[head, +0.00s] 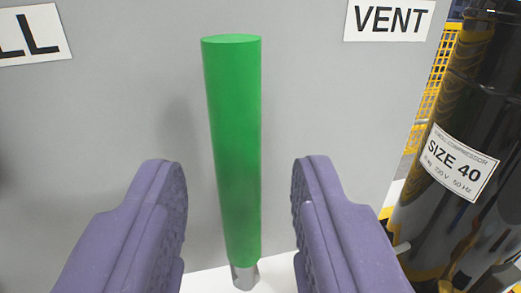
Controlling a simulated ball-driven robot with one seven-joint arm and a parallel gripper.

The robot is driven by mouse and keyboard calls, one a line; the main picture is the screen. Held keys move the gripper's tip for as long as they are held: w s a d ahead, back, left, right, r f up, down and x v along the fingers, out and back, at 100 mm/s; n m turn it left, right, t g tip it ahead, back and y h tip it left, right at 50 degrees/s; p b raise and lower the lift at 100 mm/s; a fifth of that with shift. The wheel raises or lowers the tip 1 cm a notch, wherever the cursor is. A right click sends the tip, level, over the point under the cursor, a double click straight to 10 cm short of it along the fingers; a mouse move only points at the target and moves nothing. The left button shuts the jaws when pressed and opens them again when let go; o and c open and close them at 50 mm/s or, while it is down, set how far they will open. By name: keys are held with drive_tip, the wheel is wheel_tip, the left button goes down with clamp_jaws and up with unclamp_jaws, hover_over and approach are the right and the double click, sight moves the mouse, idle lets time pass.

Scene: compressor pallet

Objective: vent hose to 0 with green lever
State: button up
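The green lever (234,150) stands nearly upright in the middle of the head view, in front of a grey panel. A short metal stem shows at its lower end. My gripper (241,175) is open, with one purple finger on each side of the lever's lower half. Gaps show between the lever and both fingers. A VENT label (389,19) is on the panel at upper right, and a label ending in "LL" (30,35) is at upper left. The hose and any gauge are not in view.
A black compressor (448,170) marked SIZE 40 stands at the right, beyond the panel's edge. Yellow mesh fencing (436,85) shows behind it. The grey panel (130,100) closes off the space behind the lever.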

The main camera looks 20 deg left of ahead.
sight(238, 180)
drive_tip(key=shift+x, duration=1.75)
clamp_jaws()
